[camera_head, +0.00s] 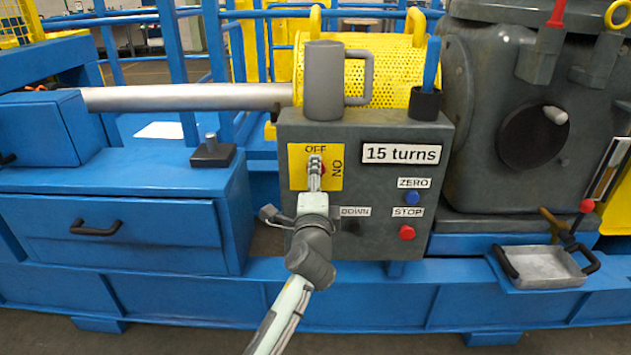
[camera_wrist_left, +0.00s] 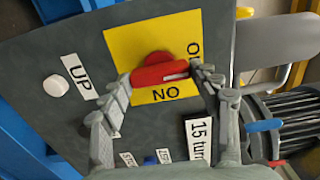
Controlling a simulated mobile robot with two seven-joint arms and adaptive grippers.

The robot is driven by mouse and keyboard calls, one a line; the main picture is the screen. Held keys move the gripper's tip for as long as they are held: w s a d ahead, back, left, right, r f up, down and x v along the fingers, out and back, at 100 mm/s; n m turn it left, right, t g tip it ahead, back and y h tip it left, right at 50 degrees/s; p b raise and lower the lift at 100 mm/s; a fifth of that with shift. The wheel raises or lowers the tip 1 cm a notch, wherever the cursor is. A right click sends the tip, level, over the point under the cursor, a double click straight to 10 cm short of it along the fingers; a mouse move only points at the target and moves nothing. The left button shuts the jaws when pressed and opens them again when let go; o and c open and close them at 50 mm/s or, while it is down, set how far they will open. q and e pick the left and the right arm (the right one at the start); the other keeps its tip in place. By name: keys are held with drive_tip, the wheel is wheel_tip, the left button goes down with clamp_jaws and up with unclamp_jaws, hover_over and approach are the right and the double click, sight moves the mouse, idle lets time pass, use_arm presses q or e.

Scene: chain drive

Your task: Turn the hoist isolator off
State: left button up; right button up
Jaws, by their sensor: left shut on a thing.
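The hoist isolator is a red handle (camera_wrist_left: 160,72) on a yellow plate (camera_head: 298,178) on the grey control box (camera_head: 345,130). The plate reads OFF at the top and ON at the right in the head view. My left gripper (camera_head: 315,165) covers most of the handle there. In the left wrist view my left gripper (camera_wrist_left: 160,75) is shut on the handle, one finger at each side. The handle lies nearly level in that view, with a pale line on its right part towards the partly hidden OFF label.
The box also carries a "15 turns" sign (camera_head: 401,153), a blue ZERO button (camera_head: 412,198), a red STOP button (camera_head: 407,233) and a white UP button (camera_wrist_left: 56,86). A grey mug (camera_head: 323,85) stands on top. A metal tray (camera_head: 545,267) sits at the right.

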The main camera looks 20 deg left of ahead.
use_arm(q)
drive_tip(key=o, duration=1.2)
drive_tip(key=shift+c, duration=0.2)
use_arm(e)
drive_tip(key=shift+r, duration=0.1)
drive_tip(key=shift+s, duration=0.1)
use_arm(q)
drive_tip(key=v, duration=1.2)
